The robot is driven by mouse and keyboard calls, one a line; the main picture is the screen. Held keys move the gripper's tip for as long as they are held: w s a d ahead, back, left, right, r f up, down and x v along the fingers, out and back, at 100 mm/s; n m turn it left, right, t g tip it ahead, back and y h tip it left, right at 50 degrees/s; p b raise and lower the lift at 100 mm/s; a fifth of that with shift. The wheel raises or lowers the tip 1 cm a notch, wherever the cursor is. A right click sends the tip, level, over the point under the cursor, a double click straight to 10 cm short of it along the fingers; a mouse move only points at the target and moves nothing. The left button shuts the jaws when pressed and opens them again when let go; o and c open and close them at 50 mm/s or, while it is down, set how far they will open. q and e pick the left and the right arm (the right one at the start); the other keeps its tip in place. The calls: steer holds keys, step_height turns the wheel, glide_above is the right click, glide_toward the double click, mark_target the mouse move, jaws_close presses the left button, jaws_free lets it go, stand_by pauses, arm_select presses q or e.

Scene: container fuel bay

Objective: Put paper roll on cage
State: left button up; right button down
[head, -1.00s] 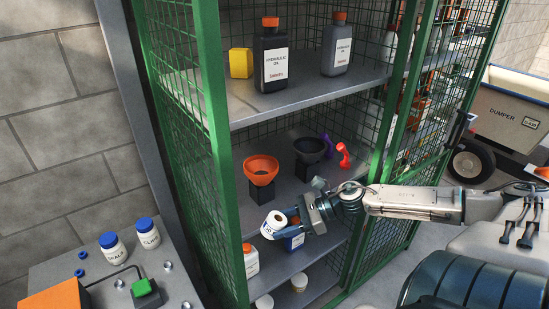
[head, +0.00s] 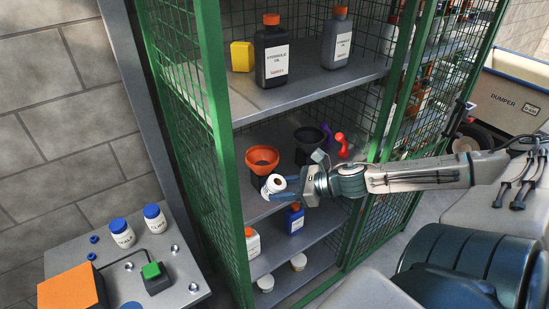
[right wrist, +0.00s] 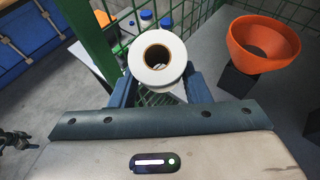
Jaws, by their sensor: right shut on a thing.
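A white paper roll (head: 275,183) with a brown core is held between the blue fingers of my right gripper (head: 283,186). The roll also shows in the right wrist view (right wrist: 158,57), its round end facing the camera, with the right gripper's fingers (right wrist: 158,88) on either side of it. The green mesh cage (head: 222,150) has grey shelves. The roll is at the front of the cage's middle shelf (head: 262,133), just in front of the orange funnel. I cannot tell whether it touches the shelf. My left gripper is not in view.
An orange funnel (head: 262,159) and a dark funnel (head: 308,140) stand on the middle shelf. Hydraulic oil bottles (head: 271,55) stand above. A blue bottle (head: 294,218) and several containers are below. A grey bench (head: 185,268) with white jars is at left.

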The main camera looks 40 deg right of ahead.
steer(key=shift+w+d+r+m+t+h, duration=0.2)
steer(key=shift+w+m+t+h, duration=0.15)
steer(key=shift+m+h, duration=0.15)
steer(key=shift+w+d+r+m+t+h, duration=0.15)
steer(key=shift+w+m+t+h, duration=0.1)
steer(key=shift+m+t+h, duration=0.2)
steer(key=shift+m, duration=0.25)
